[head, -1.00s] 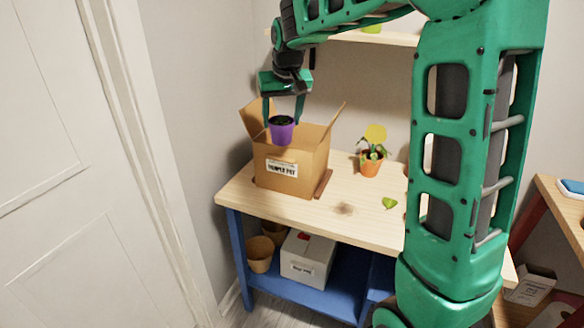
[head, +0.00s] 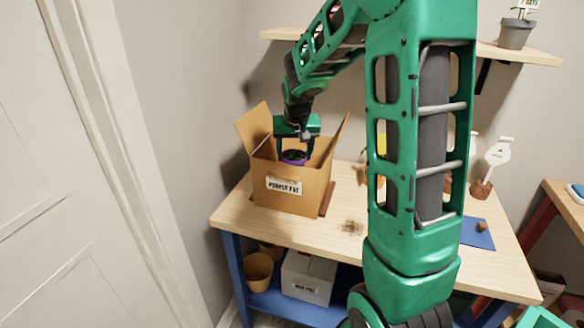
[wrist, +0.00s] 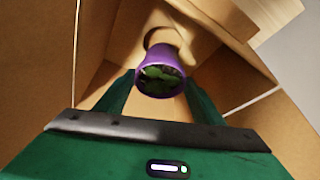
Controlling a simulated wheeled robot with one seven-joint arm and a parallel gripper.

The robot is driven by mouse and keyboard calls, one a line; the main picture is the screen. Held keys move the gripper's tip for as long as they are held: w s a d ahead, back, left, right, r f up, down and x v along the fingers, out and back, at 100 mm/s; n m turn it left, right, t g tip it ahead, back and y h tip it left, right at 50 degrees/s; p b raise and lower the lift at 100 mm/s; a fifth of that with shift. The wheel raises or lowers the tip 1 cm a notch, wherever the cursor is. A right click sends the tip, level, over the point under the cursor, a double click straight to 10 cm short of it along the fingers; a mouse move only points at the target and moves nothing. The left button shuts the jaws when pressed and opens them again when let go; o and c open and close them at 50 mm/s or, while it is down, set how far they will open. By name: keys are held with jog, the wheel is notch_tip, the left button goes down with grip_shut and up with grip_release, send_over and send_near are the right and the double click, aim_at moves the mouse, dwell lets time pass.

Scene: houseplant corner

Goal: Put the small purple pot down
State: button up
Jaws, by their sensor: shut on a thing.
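The small purple pot (head: 294,157) with dark soil and some green in it is between my gripper's fingers, partly inside the open cardboard box (head: 290,199). Only its upper part shows above the box's front wall in the head view. In the wrist view the purple pot (wrist: 160,80) sits between the two green fingertips, with cardboard walls around it. My gripper (head: 294,150) points down into the box and is shut on the pot. Whether the pot's base touches the box floor is hidden.
The box stands on a wooden table (head: 270,228) with its flaps up around my gripper. A dark soil smudge (head: 351,227) lies right of it. A blue mat (head: 477,234) is farther right. A shelf (head: 530,53) hangs above. My arm hides part of the table.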

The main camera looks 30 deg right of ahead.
aim_at(295, 164)
jog(key=shift+f, duration=2.05)
jog(key=shift+f, duration=0.55)
jog(key=o, duration=1.7)
jog(key=shift+r, duration=0.1)
jog(key=shift+r, duration=0.35)
jog(key=v, duration=1.2)
jog(key=shift+r, duration=0.15)
jog(key=shift+s, duration=0.1)
